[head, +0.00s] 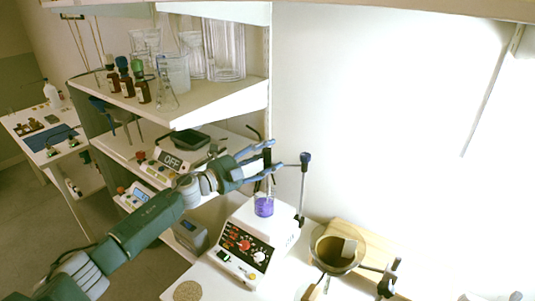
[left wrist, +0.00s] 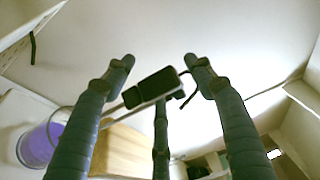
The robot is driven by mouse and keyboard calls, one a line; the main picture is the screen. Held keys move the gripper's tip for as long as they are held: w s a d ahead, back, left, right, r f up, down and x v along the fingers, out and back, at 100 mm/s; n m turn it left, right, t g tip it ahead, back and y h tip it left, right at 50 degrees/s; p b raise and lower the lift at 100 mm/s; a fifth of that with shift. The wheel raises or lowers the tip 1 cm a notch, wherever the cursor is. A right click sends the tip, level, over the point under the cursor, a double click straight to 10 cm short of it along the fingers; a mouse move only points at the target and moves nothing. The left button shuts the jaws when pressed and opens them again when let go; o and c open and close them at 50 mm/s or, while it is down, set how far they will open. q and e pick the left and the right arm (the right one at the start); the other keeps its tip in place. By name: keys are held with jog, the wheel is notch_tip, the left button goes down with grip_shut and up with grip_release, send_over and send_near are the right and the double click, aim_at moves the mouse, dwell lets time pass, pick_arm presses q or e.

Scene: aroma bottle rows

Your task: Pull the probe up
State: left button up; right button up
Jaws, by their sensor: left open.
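The probe (head: 267,157) has a black upper part and hangs from a side arm of the upright stand (head: 303,175). Its lower part goes down toward a beaker of purple liquid (head: 264,206) on a white hot plate stirrer (head: 246,243). My left gripper (head: 266,158) is open, its fingers reaching around the probe's upper part. In the left wrist view the dark probe head (left wrist: 158,88) shows between the spread fingertips (left wrist: 160,75), with no clear grip on it. The beaker (left wrist: 38,145) shows at lower left there. My right gripper is not in view.
A shelf (head: 215,98) with glassware and brown bottles is above and left of my left arm. A scale (head: 182,157) stands behind the wrist. A round bowl-like vessel (head: 325,262) on a stand is at the right of the stirrer. The wall behind is bare.

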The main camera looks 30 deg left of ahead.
aim_at(264, 150)
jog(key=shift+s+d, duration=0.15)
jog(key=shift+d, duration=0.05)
pick_arm(q)
grip_shut()
notch_tip(264, 150, up, 5)
jog(key=p, duration=0.4)
jog(key=shift+r, duration=0.2)
jog(key=shift+f, duration=0.15)
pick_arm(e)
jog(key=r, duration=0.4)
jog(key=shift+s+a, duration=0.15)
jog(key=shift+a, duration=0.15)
pick_arm(q)
grip_release()
jog(key=shift+s+a+f, duration=0.15)
jog(key=shift+s+a, duration=0.05)
jog(key=shift+s, duration=0.25)
jog(key=v, duration=1.1)
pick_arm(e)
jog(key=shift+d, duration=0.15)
